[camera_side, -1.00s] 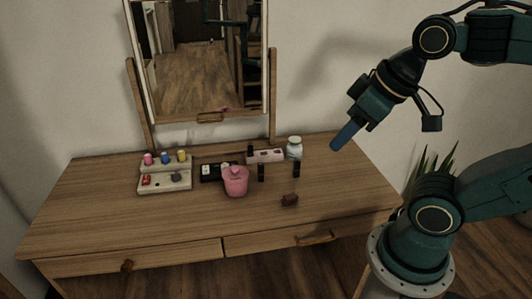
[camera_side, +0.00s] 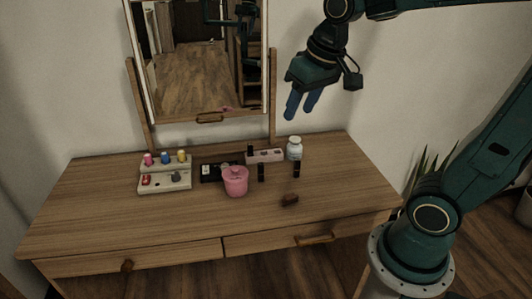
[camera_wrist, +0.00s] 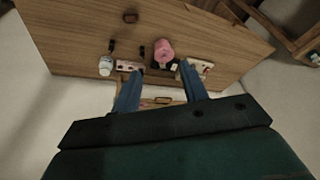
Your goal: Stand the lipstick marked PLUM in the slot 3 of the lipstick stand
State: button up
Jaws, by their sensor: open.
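The pink lipstick stand (camera_side: 268,156) is at the back of the dresser top, with a dark lipstick (camera_side: 250,150) upright at its left end. Two more dark lipsticks stand upright on the wood in front of it, one on the left (camera_side: 261,172) and one on the right (camera_side: 296,169). No PLUM marking or slot number is legible. My gripper (camera_side: 300,110) is open and empty, high above the back right of the dresser. In the wrist view the stand (camera_wrist: 128,66) shows beside one blue finger of my gripper (camera_wrist: 161,72).
A pink lidded jar (camera_side: 235,181) stands left of the lipsticks, by a dark case (camera_side: 211,172). A pale holder (camera_side: 165,187) with colored bottles is farther left. A white jar (camera_side: 295,150) is behind the right lipstick; a brown block (camera_side: 289,200) lies in front. The mirror (camera_side: 200,116) rises behind.

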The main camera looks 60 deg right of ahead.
jog(key=w+d+f+m+g, duration=0.1)
jog(key=w+d+f+m, duration=0.15)
jog(key=w, duration=0.45)
jog(key=m+g, duration=0.3)
send_over(261, 164)
notch_tip(261, 164, down, 17)
jog(key=shift+s+a, duration=0.15)
notch_tip(261, 164, down, 8)
jog(key=shift+f, duration=0.25)
jog(key=shift+w+f, duration=0.2)
jog(key=shift+f, duration=2.4)
